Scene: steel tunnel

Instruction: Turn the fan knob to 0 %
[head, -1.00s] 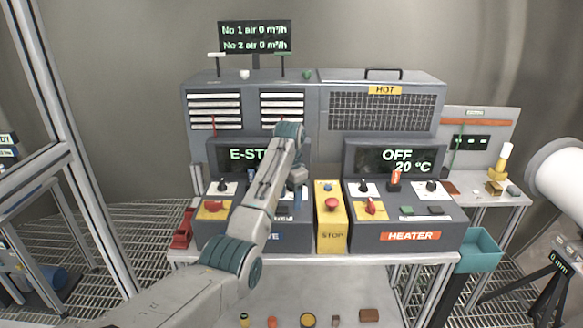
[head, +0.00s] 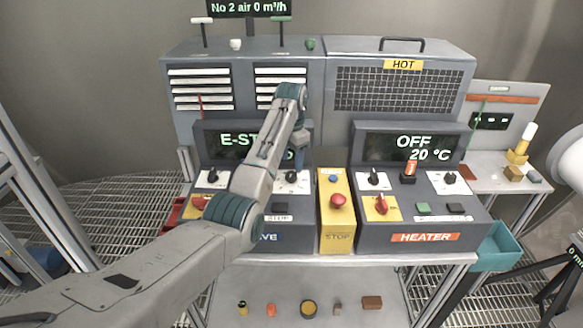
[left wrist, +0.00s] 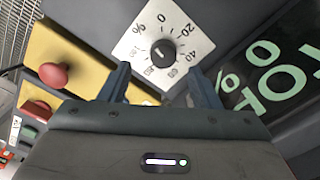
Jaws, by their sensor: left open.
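The fan knob is a small black dial on a white plate marked in % in the left wrist view (left wrist: 160,53); in the head view it (head: 291,176) shows just below my left gripper (head: 298,160). Its scale runs from 0 through 20 and 40 to higher marks, with a short pale line on the knob; I cannot tell exactly which mark it points at. My left gripper also shows in the left wrist view (left wrist: 159,72), open, its two fingers apart with the knob beyond the gap. Contact is not visible. My right gripper is not in view.
A yellow STOP box (head: 336,232) with a red mushroom button (head: 338,201) stands just right of the fan panel. The heater panel (head: 420,236) is further right. A display (head: 225,143) behind my arm is partly hidden and shows E-STOP lettering.

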